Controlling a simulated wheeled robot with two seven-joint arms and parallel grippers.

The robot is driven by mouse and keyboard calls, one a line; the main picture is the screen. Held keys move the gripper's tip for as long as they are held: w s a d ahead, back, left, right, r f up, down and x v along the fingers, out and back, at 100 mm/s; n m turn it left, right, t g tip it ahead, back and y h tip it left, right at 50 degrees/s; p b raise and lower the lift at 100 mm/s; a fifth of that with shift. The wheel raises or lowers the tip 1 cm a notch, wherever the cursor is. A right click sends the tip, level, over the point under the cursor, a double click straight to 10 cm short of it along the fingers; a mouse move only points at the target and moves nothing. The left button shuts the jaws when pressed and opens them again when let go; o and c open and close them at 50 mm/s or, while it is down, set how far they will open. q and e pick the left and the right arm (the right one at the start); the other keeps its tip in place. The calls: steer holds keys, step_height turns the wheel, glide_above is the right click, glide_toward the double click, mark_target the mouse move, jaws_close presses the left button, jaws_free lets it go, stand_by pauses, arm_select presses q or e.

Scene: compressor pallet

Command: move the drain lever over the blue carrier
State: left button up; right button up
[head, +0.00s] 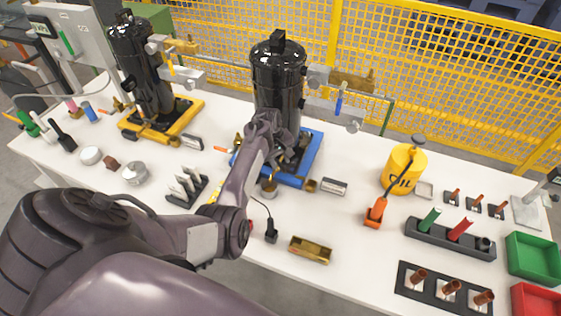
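The blue carrier (310,163) is on the white table and bears a tall black compressor (279,82). My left arm reaches up across the table. My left gripper (284,143) is at the lower front of this compressor, above the carrier, and hides part of both. Its fingers are dark against the black body, so their opening and any contact are unclear. A small orange-tipped handle (221,149) shows at the carrier's left edge and may be the drain lever; brass fittings beside it are partly hidden by my arm. My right gripper is out of view.
A second black compressor (140,68) stands on a yellow carrier (191,108) to the left. A yellow oil can (403,168), an orange tool (375,213) and a brass tray (310,249) are to the right. Yellow mesh fencing (440,75) runs behind the table.

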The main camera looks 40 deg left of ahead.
arm_select(q)
step_height(320, 180, up, 6)
steer(key=s, duration=0.1)
steer(key=shift+a+b, duration=0.25)
steer(key=shift+b, duration=0.1)
steer(key=shift+s+f, duration=0.1)
